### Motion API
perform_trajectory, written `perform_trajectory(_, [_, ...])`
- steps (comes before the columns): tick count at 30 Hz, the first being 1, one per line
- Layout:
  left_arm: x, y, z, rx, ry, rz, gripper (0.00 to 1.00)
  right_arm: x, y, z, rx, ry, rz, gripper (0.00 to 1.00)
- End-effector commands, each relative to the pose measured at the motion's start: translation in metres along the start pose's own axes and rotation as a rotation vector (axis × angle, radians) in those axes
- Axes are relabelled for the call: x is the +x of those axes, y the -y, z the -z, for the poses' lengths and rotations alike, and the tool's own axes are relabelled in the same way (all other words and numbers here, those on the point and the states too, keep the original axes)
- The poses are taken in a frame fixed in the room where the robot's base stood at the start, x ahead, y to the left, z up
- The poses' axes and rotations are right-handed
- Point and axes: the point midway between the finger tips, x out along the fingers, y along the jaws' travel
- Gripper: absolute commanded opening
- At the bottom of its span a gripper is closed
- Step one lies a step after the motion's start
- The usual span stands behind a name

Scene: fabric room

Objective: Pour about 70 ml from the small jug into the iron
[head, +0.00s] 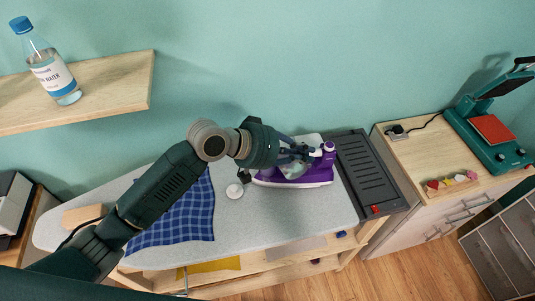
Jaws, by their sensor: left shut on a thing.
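The purple and white iron (312,182) rests on the grey ironing board, right of its middle. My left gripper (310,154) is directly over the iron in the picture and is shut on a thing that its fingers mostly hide. The held thing looks like the small jug, pale and clear, but it blends with the iron behind it. I cannot tell its tilt, its water level or whether it touches the iron. My right gripper is out of view.
A water bottle (52,72) stands on the wall shelf (120,85). A green press (490,130) stands far right.

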Motion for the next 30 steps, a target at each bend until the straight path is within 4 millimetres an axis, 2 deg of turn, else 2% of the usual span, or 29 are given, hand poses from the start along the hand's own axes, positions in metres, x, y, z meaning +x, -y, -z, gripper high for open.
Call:
perform_trajectory(1, [0.0,0.002,0.001,-0.012,-0.002,-0.013,0.0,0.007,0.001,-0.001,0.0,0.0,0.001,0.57])
perform_trajectory(6, [-0.006,0.001,0.007,-0.053,-0.004,-0.054,0.0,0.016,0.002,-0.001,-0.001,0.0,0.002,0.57])
perform_trajectory(30, [-0.015,0.004,0.016,-0.151,-0.005,-0.148,0.0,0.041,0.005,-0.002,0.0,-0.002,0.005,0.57])
